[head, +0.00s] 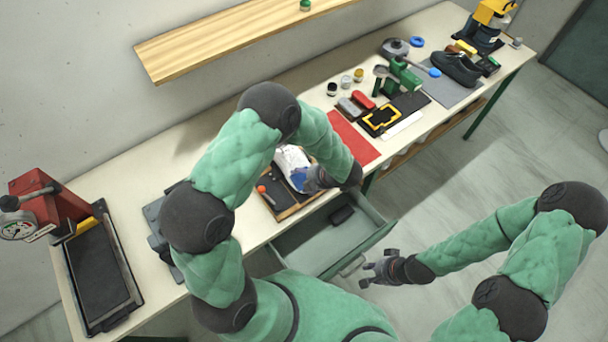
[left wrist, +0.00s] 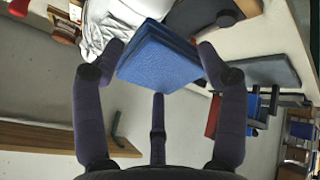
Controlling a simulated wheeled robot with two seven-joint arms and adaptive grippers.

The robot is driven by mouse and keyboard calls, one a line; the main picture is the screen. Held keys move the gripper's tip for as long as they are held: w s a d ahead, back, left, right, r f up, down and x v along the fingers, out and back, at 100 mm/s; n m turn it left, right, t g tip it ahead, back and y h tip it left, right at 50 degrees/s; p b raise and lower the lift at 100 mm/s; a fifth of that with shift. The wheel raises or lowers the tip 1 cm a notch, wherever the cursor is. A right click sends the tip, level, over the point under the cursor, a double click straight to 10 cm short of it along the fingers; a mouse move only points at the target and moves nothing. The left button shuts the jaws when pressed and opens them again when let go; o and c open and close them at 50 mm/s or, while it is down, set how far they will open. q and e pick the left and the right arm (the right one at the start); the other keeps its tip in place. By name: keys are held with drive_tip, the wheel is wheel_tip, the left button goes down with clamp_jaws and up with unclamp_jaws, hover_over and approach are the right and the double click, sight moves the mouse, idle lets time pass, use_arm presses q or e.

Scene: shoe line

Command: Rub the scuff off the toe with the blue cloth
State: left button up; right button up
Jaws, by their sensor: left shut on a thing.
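The blue cloth (head: 298,178) is a folded block held between the fingers of my left gripper (head: 309,178). It fills the middle of the left wrist view (left wrist: 160,58). The white shoe (head: 289,158) lies on a wooden-edged tray on the bench, partly hidden by my arm. It also shows behind the cloth in the left wrist view (left wrist: 112,25). The cloth is right at the shoe; I cannot tell whether they touch. The scuff is not visible. My right gripper (head: 368,270) is open and empty, beside the open drawer.
The tray (head: 287,212) also holds an orange-tipped tool (head: 268,194). Below it an open drawer (head: 318,255) sticks out, with a dark object (head: 342,215) inside. A red mat (head: 353,139) and several tools lie to the right. A red press (head: 55,205) stands far left.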

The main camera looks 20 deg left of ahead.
use_arm(q)
drive_tip(key=shift+d+r, duration=0.1)
drive_tip(key=shift+r, duration=0.15)
drive_tip(key=r+p, duration=0.2)
drive_tip(key=d+p, duration=0.1)
drive_tip(key=shift+s+r, duration=0.35)
drive_tip(key=shift+r, duration=0.05)
drive_tip(key=shift+f, duration=0.1)
